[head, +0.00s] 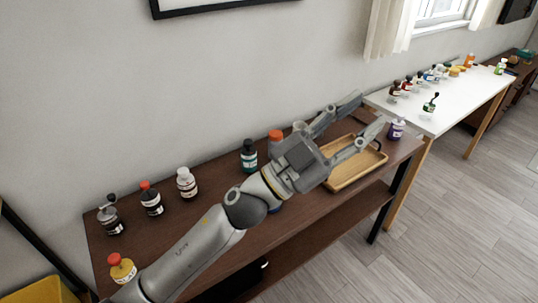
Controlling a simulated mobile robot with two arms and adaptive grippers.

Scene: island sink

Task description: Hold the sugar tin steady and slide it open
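I cannot make out a sugar tin in the head view; my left arm and gripper hide part of the brown table (215,215). My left gripper (368,112) reaches over the right part of this table, its two fingers spread apart and pointing to the upper right. No object shows between its fingers. A light wooden tray (357,181) lies below and beside it, partly hidden by the gripper. My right gripper is not in view.
A purple-labelled bottle (396,129) stands at the right end. A white table (455,107) with several small bottles adjoins it.

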